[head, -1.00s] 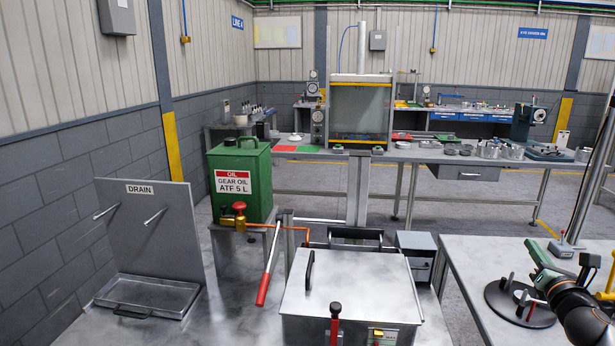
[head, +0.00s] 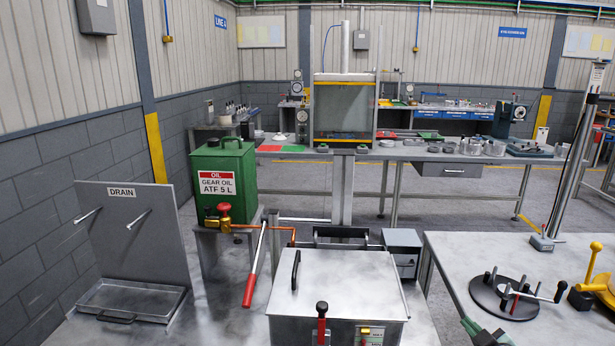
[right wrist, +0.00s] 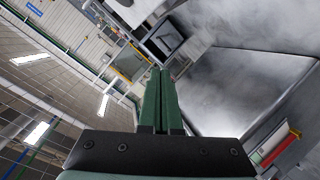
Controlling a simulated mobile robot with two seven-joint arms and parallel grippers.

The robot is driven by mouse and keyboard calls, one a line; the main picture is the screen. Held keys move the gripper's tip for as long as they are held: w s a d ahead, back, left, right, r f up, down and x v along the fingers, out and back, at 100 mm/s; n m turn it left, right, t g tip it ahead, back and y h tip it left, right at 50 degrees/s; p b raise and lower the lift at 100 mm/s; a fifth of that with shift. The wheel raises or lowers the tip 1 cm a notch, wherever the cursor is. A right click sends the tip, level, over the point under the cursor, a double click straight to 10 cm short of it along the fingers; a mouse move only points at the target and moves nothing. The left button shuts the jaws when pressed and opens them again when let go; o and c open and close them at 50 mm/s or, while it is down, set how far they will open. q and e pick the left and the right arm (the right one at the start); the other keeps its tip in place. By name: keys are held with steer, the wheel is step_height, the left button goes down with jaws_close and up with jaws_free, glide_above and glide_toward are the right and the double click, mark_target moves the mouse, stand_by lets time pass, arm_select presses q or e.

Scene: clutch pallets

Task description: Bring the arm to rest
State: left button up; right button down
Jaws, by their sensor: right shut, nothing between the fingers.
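My right gripper (head: 470,325) shows only in part at the bottom edge of the head view, just past the front-left edge of the right-hand table. In the right wrist view its two green fingers (right wrist: 160,80) are pressed together, with nothing between them. The rest of the right arm is outside the head view. My left gripper is not in view.
A metal box with a lid (head: 335,283) stands left of the gripper; a red-handled lever (head: 254,268) is beside it. A black round fixture (head: 492,298) and a yellow part (head: 590,268) sit on the right table (head: 450,252). A green oil can (head: 235,182) stands further left.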

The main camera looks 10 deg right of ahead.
steer(key=s+a+f+g+y, duration=0.2)
steer(key=s+a+f+y, duration=0.1)
steer(key=s+a+f, duration=0.9)
steer(key=s+a+f+m+g+y, duration=0.1)
steer(key=s+a+f+m, duration=0.1)
steer(key=s+a, duration=0.5)
steer(key=s+a+f+m+g+y, duration=0.1)
steer(key=s+a+f, duration=0.3)
steer(key=s+a, duration=0.3)
steer(key=a, duration=0.3)
steer(key=shift+a+f+m, duration=0.2)
steer(key=shift+m, duration=0.2)
steer(key=shift+s, duration=0.1)
